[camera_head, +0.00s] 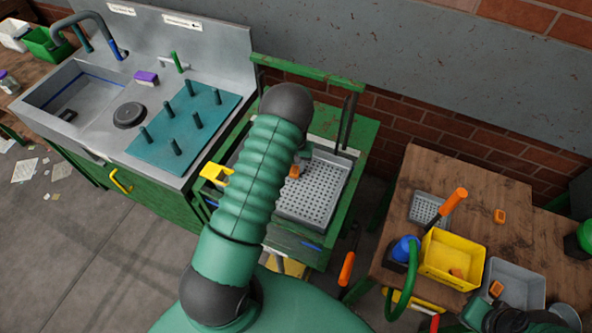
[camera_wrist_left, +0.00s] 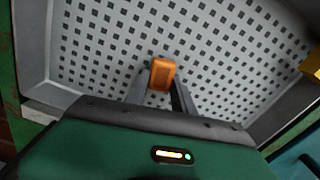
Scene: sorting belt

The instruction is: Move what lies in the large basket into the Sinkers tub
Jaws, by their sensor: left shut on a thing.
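The large basket (camera_head: 322,190) is a grey perforated tray on a green stand in the middle of the head view. Its perforated floor (camera_wrist_left: 90,45) fills most of the left wrist view. My left gripper (camera_wrist_left: 160,85) reaches down into it and is shut on a small orange block (camera_wrist_left: 162,74). The block also shows in the head view (camera_head: 294,172), beside my arm, which hides part of the basket. A yellow tub (camera_head: 452,258) and a grey tub (camera_head: 520,284) stand on the wooden table at the right. I can read no Sinkers label on either.
A small perforated basket (camera_head: 426,207), a loose orange block (camera_head: 500,216) and an orange-handled tool (camera_head: 452,201) are on the table. An orange piece (camera_head: 496,288) is at the grey tub. A sink (camera_head: 78,92) and a teal peg board (camera_head: 185,130) are left.

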